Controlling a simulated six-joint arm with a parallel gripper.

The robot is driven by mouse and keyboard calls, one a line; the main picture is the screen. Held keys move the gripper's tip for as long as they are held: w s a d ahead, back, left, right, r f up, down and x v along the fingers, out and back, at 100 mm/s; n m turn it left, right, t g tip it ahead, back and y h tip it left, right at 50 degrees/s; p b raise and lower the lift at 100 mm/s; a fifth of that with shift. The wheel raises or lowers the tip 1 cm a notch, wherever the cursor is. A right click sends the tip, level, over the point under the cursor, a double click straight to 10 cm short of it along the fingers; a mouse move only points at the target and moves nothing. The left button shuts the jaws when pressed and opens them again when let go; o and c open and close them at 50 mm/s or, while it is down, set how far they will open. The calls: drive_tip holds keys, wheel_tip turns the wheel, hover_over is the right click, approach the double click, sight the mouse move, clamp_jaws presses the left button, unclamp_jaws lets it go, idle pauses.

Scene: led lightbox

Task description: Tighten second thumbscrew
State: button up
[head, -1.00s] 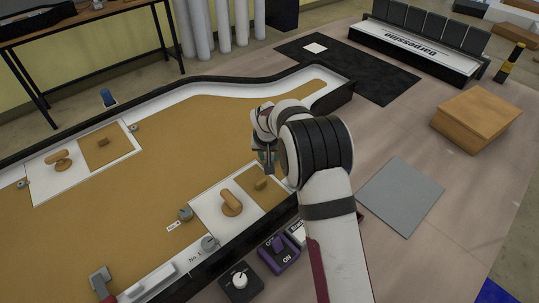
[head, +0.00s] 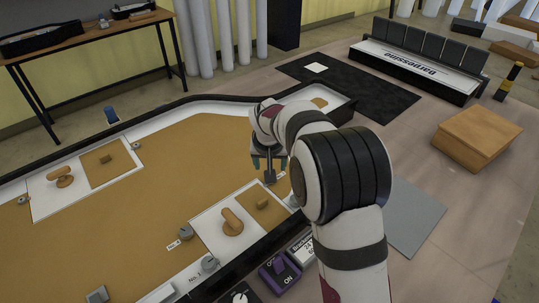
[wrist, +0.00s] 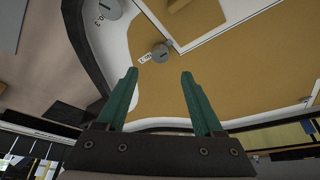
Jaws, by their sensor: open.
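In the head view my gripper (head: 269,166) is open and empty, its two teal fingers spread side by side above the right side of the lightbox panel (head: 140,215). In the wrist view my gripper (wrist: 159,76) points toward a small grey slotted thumbscrew (wrist: 161,52) beside a tag, seemingly No. 2. This thumbscrew lies just beyond the gap between the fingertips, apart from them. A second grey slotted thumbscrew (wrist: 110,8), with a tag seemingly reading No. 3, is at the top edge. In the head view, grey thumbscrews (head: 186,231) and (head: 209,263) stand near the front.
A white plate with a brown handle (head: 232,221) sits on the panel; a similar one with a handle (head: 63,176) is far left. The box has a raised black rim. A purple switch box (head: 279,272) stands in front. A wooden box (head: 476,134) is at right.

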drive_tip(key=v, duration=0.7)
drive_tip(key=shift+r, duration=0.35)
drive_tip(key=shift+s, duration=0.1)
drive_tip(key=s+d+r+m+g, duration=0.15)
drive_tip(key=s+d, duration=0.25)
drive_tip(key=s, duration=0.4)
drive_tip(key=s+d+r+m+g, duration=0.1)
drive_tip(key=s+d+m, duration=0.1)
drive_tip(key=s+d, duration=0.5)
drive_tip(key=s+f+m+g+y, duration=0.1)
drive_tip(key=s+f+m+g, duration=0.1)
drive_tip(key=s, duration=1.9)
drive_tip(key=shift+a+f+y, duration=0.25)
drive_tip(key=shift+f+y, duration=0.15)
drive_tip(key=shift+f, duration=0.15)
